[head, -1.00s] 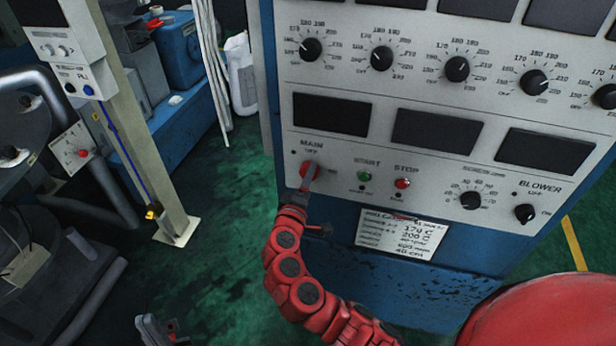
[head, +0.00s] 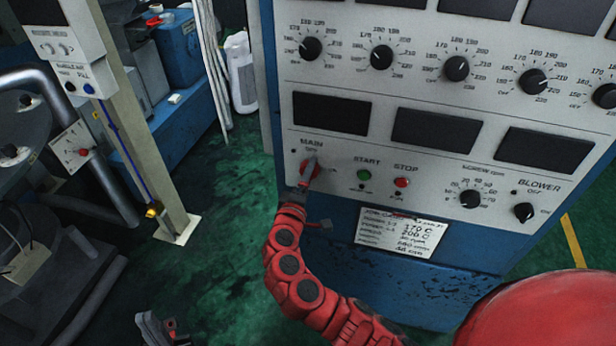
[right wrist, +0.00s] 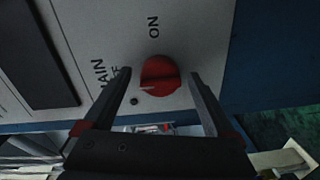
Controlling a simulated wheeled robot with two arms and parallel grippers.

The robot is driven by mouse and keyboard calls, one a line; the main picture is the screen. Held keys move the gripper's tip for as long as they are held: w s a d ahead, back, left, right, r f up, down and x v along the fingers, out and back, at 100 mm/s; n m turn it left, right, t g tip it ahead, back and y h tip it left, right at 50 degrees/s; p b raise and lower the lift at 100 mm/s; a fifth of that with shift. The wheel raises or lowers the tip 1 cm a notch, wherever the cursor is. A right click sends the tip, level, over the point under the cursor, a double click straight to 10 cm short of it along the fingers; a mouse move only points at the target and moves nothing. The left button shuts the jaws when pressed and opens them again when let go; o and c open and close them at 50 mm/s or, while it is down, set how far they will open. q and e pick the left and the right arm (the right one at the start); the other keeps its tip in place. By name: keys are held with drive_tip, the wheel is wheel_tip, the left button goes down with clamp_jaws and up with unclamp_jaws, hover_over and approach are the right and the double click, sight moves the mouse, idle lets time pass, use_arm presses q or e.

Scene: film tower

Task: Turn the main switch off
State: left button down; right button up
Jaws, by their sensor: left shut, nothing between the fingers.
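The red main switch (head: 309,172) is at the lower left of the grey panel, under the MAIN and OFF lettering. Its grip stands roughly upright towards OFF. In the right wrist view, the red knob (right wrist: 160,76) has its pale mark on the side of the partly hidden OFF label, while ON is above it. My right gripper (right wrist: 160,72) is open, with a fingertip on either side of the knob and gaps between. In the head view, my red right arm reaches up to just below the switch. My left gripper (head: 158,328) is shut and empty at the bottom left.
The START button (head: 364,174), STOP button (head: 401,182) and BLOWER knob (head: 524,212) sit right of the switch. A paper label (head: 402,232) is below. Green floor (head: 215,240) lies open left of the cabinet. A beige post (head: 150,160) stands farther left.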

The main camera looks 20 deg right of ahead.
drive_tip(key=b+v, duration=0.3)
drive_tip(key=v, duration=1.4)
drive_tip(key=shift+s+a, duration=0.1)
drive_tip(key=shift+a, duration=0.05)
